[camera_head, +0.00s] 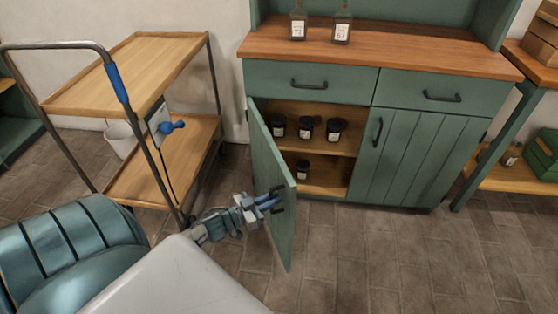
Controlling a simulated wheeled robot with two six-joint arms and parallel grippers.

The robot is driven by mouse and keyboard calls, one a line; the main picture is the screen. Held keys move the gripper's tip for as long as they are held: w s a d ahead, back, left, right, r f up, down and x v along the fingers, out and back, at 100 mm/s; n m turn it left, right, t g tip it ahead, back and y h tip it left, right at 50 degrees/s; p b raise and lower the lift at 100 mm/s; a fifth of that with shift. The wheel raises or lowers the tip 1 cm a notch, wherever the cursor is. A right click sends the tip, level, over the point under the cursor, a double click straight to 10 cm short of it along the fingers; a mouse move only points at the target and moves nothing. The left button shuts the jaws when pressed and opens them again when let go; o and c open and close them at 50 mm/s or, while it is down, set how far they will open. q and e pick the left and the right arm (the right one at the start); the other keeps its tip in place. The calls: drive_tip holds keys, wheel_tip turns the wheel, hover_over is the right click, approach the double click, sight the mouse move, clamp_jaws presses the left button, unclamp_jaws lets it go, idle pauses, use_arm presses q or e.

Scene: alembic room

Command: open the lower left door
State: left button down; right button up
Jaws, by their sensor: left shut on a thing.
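The green cabinet (310,80) stands at the back with a wooden top. Its lower left door (272,185) is swung out toward me, hinged on its left side, and the shelves behind it show. My left gripper (268,201) is shut on the dark door handle (279,198) near the door's free edge. The fingers partly hide the handle. The lower right door (408,158) is closed, with a dark handle on its left side. My right gripper is not in view.
Several dark jars (305,128) stand on the cabinet's inner shelves. Two bottles (342,24) stand on the top. A wooden-shelved trolley (130,75) stands to the left. A wooden-topped table (530,62) stands at the right. Paved floor (385,260) in front of the right door is clear.

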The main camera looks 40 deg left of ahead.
use_arm(q)
drive_tip(key=s+a+m+g+h+b, duration=0.1)
drive_tip(key=s+a+m+g+h, duration=0.2)
drive_tip(key=s+a, duration=1)
drive_tip(key=shift+s+a+m+h, duration=0.5)
drive_tip(key=shift+a+h, duration=0.8)
drive_tip(key=shift+a, duration=0.85)
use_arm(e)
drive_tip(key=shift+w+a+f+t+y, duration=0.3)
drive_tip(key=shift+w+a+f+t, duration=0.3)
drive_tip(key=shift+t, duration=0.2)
use_arm(q)
drive_tip(key=shift+w, duration=0.1)
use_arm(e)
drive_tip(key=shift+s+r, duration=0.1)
use_arm(q)
drive_tip(key=c, duration=1.6)
unclamp_jaws()
drive_tip(key=v, duration=1)
drive_tip(key=shift+a+b, duration=0.3)
drive_tip(key=shift+a, duration=0.05)
